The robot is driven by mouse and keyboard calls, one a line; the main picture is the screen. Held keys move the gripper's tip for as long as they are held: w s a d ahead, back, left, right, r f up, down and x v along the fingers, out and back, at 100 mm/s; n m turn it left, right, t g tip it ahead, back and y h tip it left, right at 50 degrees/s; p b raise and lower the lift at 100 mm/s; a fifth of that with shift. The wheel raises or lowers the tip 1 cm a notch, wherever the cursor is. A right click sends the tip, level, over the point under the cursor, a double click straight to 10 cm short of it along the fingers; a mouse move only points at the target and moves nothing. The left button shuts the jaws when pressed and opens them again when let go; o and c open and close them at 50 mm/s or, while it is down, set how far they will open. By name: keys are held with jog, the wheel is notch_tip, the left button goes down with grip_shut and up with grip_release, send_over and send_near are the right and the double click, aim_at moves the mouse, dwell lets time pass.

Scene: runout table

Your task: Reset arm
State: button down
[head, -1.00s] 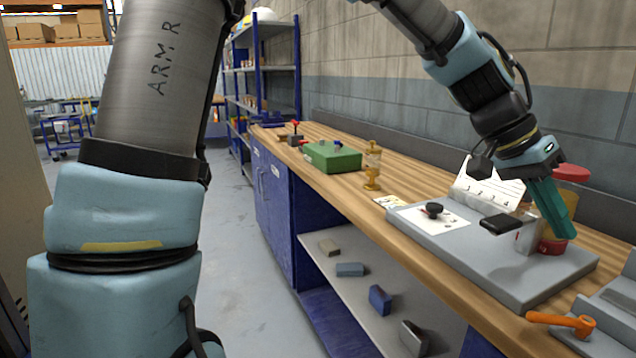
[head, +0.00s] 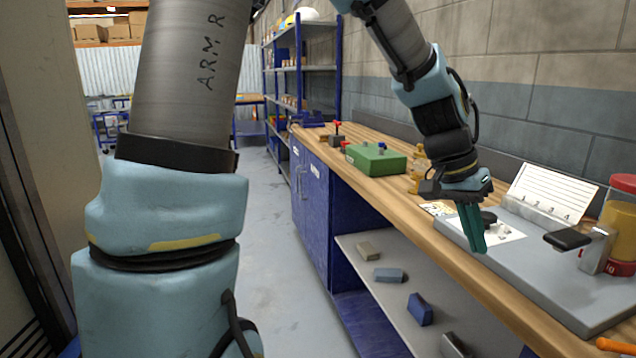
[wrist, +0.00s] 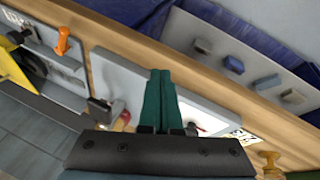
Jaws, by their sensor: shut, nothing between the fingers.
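My gripper (head: 472,228) has teal fingers pointing down, shut with nothing between them. In the head view it hangs over the left front part of a grey base plate (head: 560,275) on the wooden bench. The fingers partly hide a black knob (head: 488,217) on a white card. In the wrist view the closed fingers (wrist: 160,100) reach over the same grey plate (wrist: 125,80). I cannot tell how high the fingertips are above the plate.
A green box (head: 376,160) and brass fitting (head: 418,165) sit further back. An orange lever (wrist: 63,40) lies beyond the plate. Several blocks rest on the lower shelf (head: 385,250).

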jog(key=w+a+f+n+t+y, duration=0.1)
jog(key=w+a+f+n, duration=0.2)
jog(key=a, duration=0.6)
jog(key=w+a+f+n+t+y, duration=0.15)
jog(key=w+a, duration=0.25)
jog(key=a, duration=0.4)
jog(key=s+a+f+n+y, duration=0.1)
jog(key=a+n, duration=0.2)
jog(key=a, duration=0.6)
jog(key=s+a+f+n, duration=0.1)
jog(key=a+n, duration=0.2)
jog(key=a, duration=0.6)
jog(key=shift+a+f+y, duration=0.15)
jog(key=shift+f+y, duration=0.2)
